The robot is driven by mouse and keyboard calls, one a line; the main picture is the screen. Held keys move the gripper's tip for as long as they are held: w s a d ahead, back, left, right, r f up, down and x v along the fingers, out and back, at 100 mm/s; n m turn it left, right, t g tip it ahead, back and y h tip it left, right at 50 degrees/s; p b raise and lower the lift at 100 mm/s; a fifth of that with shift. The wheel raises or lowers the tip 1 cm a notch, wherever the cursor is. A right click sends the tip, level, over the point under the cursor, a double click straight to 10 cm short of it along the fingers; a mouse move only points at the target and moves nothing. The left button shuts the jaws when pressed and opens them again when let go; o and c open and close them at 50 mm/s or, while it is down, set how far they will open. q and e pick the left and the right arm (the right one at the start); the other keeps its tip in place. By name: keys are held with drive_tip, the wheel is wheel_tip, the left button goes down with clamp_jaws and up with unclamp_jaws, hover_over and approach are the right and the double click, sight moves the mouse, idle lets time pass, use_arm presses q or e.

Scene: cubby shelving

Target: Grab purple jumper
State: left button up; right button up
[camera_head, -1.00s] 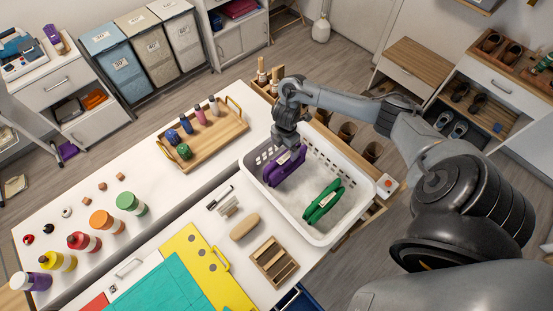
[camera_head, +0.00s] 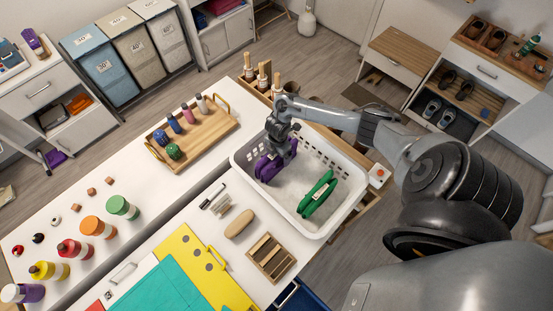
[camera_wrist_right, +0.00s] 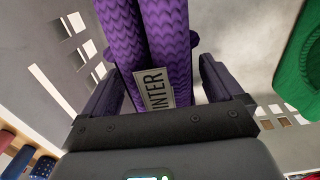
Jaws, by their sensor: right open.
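The purple jumper (camera_head: 264,168) is a folded knit bundle standing on edge in the left part of the white basket (camera_head: 286,214). In the right wrist view the jumper (camera_wrist_right: 160,35) fills the middle, with a pale label reading "INTER" in part. My right gripper (camera_head: 279,152) is down in the basket at the jumper. Its fingers (camera_wrist_right: 156,82) are open, one on each side of the jumper. I cannot tell whether they touch it. My left gripper is not in view.
A green folded garment (camera_head: 318,194) stands in the basket to the right of the jumper. The basket walls surround the right gripper. A wooden tray with bottles (camera_head: 205,138) is to the left. A brown brush (camera_head: 240,223) and a slatted wooden box (camera_head: 270,258) lie in front.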

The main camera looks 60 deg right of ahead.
drive_tip(key=shift+c, duration=0.4)
drive_tip(key=c, duration=1.2)
